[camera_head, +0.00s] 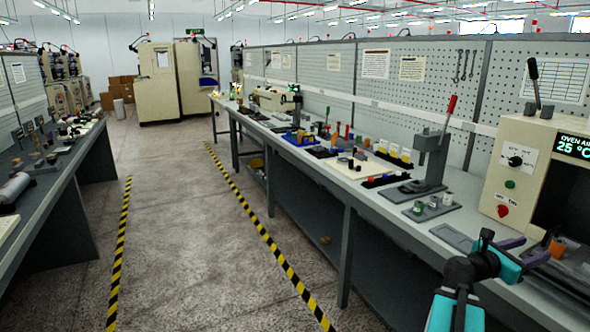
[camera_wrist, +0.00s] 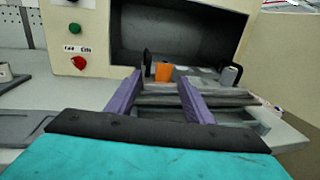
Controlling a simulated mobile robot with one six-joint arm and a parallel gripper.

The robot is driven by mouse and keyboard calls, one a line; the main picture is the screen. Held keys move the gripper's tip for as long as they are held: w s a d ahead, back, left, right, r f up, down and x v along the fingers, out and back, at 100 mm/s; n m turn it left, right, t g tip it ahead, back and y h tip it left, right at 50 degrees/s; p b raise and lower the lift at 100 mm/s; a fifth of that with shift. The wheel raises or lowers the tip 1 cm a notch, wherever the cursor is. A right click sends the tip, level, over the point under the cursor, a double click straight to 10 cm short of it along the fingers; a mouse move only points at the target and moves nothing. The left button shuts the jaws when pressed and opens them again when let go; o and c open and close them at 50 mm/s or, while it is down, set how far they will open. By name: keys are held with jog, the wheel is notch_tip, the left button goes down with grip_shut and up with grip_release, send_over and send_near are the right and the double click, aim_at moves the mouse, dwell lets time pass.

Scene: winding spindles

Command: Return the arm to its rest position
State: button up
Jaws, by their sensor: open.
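My gripper (camera_head: 530,250) is at the lower right of the head view, in front of the oven, with its purple fingers pointing at the oven. In the wrist view the two purple fingers (camera_wrist: 162,98) stand apart with nothing held between them. The oven (camera_head: 523,160) is a cream box with a dark open chamber, which also shows in the wrist view (camera_wrist: 180,35). An orange piece (camera_wrist: 163,72) and some grey pieces (camera_wrist: 200,75) sit beyond the fingertips at the chamber mouth. The gripper is apart from the orange piece.
A long bench (camera_head: 345,175) runs along the right with a lever press (camera_head: 432,150) and several small parts. Another bench (camera_head: 60,185) stands at the left. The aisle floor (camera_head: 190,220) between yellow-black stripes is clear. A pegboard wall (camera_head: 410,90) backs the right bench.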

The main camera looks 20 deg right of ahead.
jog(key=w+a+f+n+t+y, duration=0.1)
jog(key=w+a+f+n+t, duration=0.15)
jog(key=w+a+f, duration=0.55)
jog(key=w+a+f+n+t+y, duration=0.1)
jog(key=w+a+f+n+t, duration=0.15)
jog(key=w+a+f, duration=0.5)
jog(key=w+a+f+m+y, duration=0.1)
jog(key=w+a+f+y, duration=0.2)
jog(key=a+f, duration=0.65)
jog(key=w+a+f+y, duration=0.25)
jog(key=a+f, duration=0.45)
jog(key=f, duration=0.6)
jog(key=s+a+f+m+g+y, duration=0.25)
jog(key=s+a+f, duration=0.25)
jog(key=a+f, duration=0.4)
jog(key=s+a+f+m+g+y, duration=0.1)
jog(key=s+a+f+m+y, duration=0.15)
jog(key=s+a+f, duration=0.5)
jog(key=s+a+f+m+g+y, duration=0.2)
jog(key=s+a+f+m, duration=0.1)
jog(key=s+a+m, duration=0.3)
jog(key=s+a+f+m+g+y, duration=0.2)
jog(key=s+a+m, duration=0.4)
jog(key=a+m, duration=0.3)
jog(key=shift+a+f+m+g+y, duration=0.35)
jog(key=shift+a+f+y, duration=0.3)
jog(key=shift+a+f, duration=0.6)
